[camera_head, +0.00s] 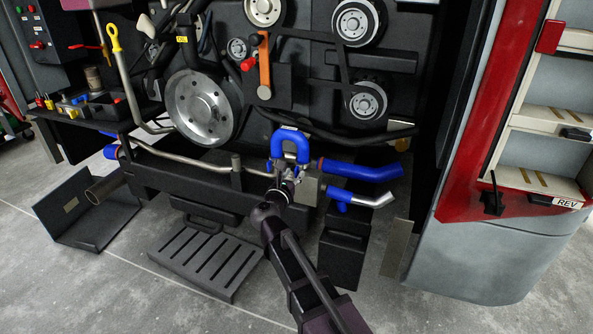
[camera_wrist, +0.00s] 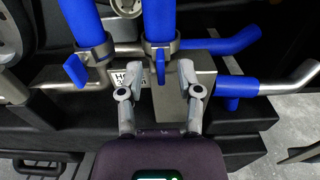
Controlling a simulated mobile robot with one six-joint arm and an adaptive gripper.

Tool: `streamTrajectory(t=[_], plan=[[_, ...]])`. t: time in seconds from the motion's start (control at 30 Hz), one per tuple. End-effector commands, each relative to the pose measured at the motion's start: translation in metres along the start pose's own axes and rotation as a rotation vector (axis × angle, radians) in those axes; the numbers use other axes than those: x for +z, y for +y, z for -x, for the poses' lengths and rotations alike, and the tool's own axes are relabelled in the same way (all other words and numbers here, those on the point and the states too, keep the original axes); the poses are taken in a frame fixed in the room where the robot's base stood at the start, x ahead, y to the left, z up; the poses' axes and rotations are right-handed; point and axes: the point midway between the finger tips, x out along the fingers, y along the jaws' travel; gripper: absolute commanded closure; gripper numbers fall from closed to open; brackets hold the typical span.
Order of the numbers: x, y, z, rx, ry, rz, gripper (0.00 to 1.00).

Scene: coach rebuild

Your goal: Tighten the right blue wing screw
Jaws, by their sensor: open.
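In the wrist view, the right blue wing screw (camera_wrist: 160,70) hangs from a metal clamp (camera_wrist: 161,46) around the right leg of a blue U-shaped hose (camera_wrist: 158,18). My gripper (camera_wrist: 156,74) is open, with one fingertip on each side of this screw. Both fingertips look apart from it; depth is hard to judge. A second blue wing screw (camera_wrist: 76,70) sits on the clamp of the left hose leg, outside the left finger. In the head view, my gripper (camera_head: 286,182) is just below the blue U-shaped hose (camera_head: 290,136), and the right screw cannot be made out.
A metal block (camera_wrist: 200,92) with a partly covered label (camera_wrist: 128,78) lies behind my fingers. Blue hoses (camera_head: 361,170) stick out to the right. A pipe (camera_head: 190,161) runs left. A slotted step (camera_head: 206,258) stands on the floor, left of my arm.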

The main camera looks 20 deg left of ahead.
Motion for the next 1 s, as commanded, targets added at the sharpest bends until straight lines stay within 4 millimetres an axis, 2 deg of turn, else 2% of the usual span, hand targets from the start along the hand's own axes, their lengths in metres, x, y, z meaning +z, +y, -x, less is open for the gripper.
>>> streamTrajectory(t=[0.1, 0.23, 0.63, 0.67, 0.8, 1.0], plan=[[0.0, 0.0, -0.015, -0.003, 0.0, 0.0, 0.54], [0.0, 0.001, -0.023, -0.001, 0.0, 0.0, 0.54], [0.0, 0.0, -0.027, 0.0, 0.0, 0.0, 0.54], [0.0, 0.0, -0.027, 0.0, 0.0, 0.0, 0.57], [0.0, 0.0, -0.027, -0.001, 0.0, 0.0, 0.99], [0.0, 0.0, -0.027, 0.0, 0.0, 0.0, 1.0]])
